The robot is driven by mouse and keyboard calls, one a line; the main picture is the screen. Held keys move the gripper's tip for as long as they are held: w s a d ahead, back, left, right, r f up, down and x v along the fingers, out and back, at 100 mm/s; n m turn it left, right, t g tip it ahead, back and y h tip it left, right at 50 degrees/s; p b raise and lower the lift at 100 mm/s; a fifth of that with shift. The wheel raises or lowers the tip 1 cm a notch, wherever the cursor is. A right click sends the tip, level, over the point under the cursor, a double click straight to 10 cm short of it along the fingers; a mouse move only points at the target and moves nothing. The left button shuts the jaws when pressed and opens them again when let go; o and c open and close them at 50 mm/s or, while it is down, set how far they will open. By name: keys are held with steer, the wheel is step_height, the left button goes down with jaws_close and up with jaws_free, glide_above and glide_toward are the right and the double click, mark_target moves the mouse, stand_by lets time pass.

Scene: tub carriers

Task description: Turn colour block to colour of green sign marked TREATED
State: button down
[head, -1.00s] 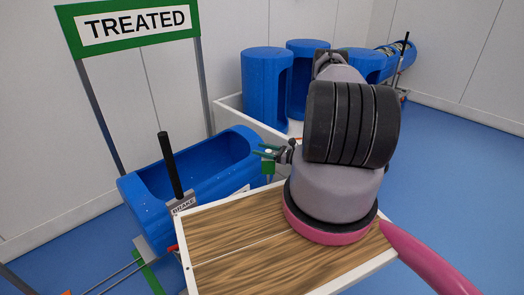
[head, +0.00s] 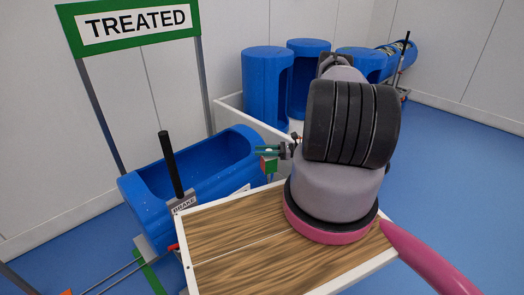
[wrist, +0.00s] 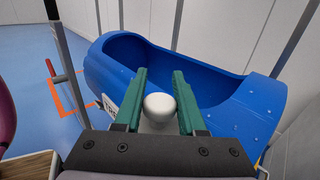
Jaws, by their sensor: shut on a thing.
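The green TREATED sign (head: 188,33) stands on two posts behind a blue tub (head: 140,205) at the left of the head view. The colour block (head: 271,167) sits at the right end of this tub. It shows a red-orange face on its left and a green face on its right. My gripper (head: 268,151) is over the block, shut on its white knob. In the wrist view the green fingers of my gripper (wrist: 161,74) stand either side of the white knob (wrist: 159,108); the block's faces are hidden there.
A black brake lever (head: 171,165) with a BRAKE plate (head: 184,205) rises before the tub. A wood deck with a white rim (head: 187,262) lies below my arm. Several upright blue tubs (head: 265,85) stand in a white-walled bay behind. Blue floor at right is clear.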

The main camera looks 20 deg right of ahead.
steer(key=shift+s+n+g+y, duration=0.25)
steer(key=shift+n+g, duration=0.45)
steer(key=shift+g, duration=0.35)
steer(key=shift+s+n+g+y, duration=0.1)
steer(key=shift+n+g+y, duration=0.2)
steer(key=shift+n+g, duration=0.6)
steer(key=shift+s+n+g+y, duration=0.25)
steer(key=shift+n+g, duration=0.25)
steer(key=shift+g, duration=0.75)
steer(key=c, duration=0.5)
jaws_free()
steer(key=shift+a, duration=0.1)
steer(key=d, duration=1.1)
steer(key=shift+s, duration=0.15)
